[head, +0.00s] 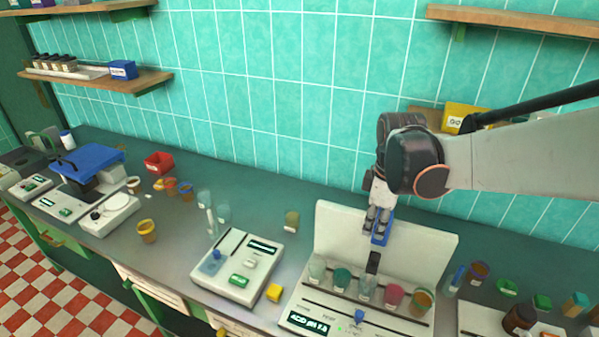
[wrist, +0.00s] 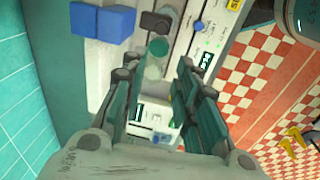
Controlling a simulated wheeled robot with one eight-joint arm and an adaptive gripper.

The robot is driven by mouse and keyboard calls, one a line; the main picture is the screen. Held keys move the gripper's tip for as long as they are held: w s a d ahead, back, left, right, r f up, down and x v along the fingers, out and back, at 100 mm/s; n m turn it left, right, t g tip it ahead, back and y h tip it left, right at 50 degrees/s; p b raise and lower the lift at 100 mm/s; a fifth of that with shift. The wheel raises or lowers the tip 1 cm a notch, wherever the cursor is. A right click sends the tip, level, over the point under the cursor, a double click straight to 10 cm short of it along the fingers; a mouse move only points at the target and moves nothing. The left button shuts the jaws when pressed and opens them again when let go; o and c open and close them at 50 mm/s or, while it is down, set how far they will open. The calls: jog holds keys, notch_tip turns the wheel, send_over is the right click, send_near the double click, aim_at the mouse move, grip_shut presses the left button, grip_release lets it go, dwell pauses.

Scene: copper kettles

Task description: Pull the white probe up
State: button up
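The pH meter (head: 330,232) is a white station with an upright back panel and a front base. Several beakers stand in a row on it, among them a teal one (head: 341,280) and a pink one (head: 393,295). A blue block (head: 381,236) and a black block (head: 373,262) show at the panel. My gripper (head: 377,222) is beside the upper blue block. In the wrist view my gripper (wrist: 154,72) has its fingers apart, with nothing seen held between them. Two blue blocks (wrist: 116,23) lie left of the fingertips. I cannot make out a white probe clearly.
Cups and a brown jar (head: 519,318) crowd the right. Teal tiled wall stands close behind the station.

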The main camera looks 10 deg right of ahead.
aim_at(375, 257)
jog(key=shift+n+g, duration=0.6)
jog(key=shift+n, duration=0.3)
jog(key=d+f, duration=0.1)
jog(key=f, duration=0.3)
jog(key=f+b, duration=0.1)
jog(key=f, duration=0.4)
jog(key=d+f, duration=0.1)
jog(key=f, duration=0.3)
jog(key=shift+w+d+f, duration=0.25)
jog(key=shift+d+f, duration=0.05)
jog(key=shift+f, duration=0.1)
jog(key=shift+c, duration=0.3)
